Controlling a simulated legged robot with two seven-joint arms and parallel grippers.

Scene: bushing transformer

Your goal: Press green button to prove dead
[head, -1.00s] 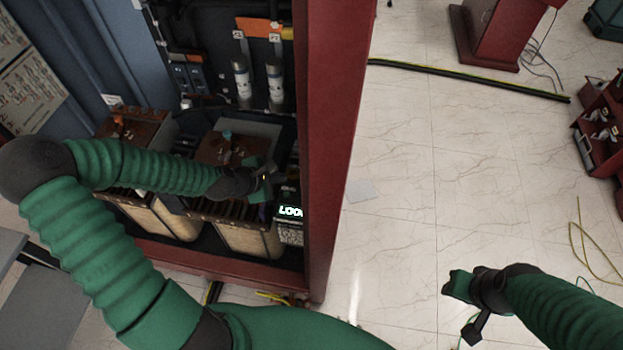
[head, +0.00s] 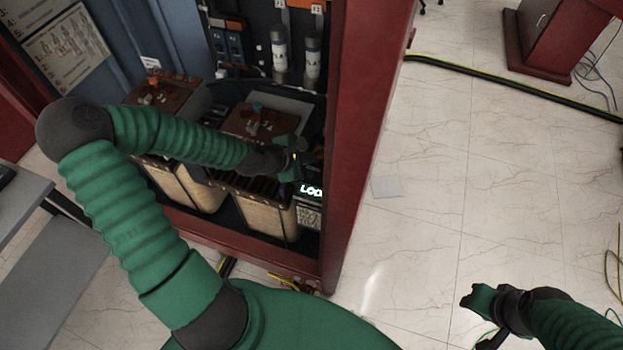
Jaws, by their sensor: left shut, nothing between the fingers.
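My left gripper (head: 294,158) is shut and empty inside the open red cabinet. It is just above a dark device (head: 310,192) with a lit display showing green-white letters, partly cut off by the cabinet's red post. I cannot make out a green button; the gripper and post may hide it. Whether the fingertips touch the device cannot be told. My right gripper (head: 474,300) is at the lower right over the tiled floor, away from the cabinet; its jaw state is unclear.
The cabinet's red post (head: 362,120) stands close to the right of my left gripper. Two transformer units (head: 262,135) with brown tops are below my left arm. White canisters (head: 279,50) hang behind. A black and yellow cable (head: 500,80) crosses the floor. The tiled floor at right is mostly clear.

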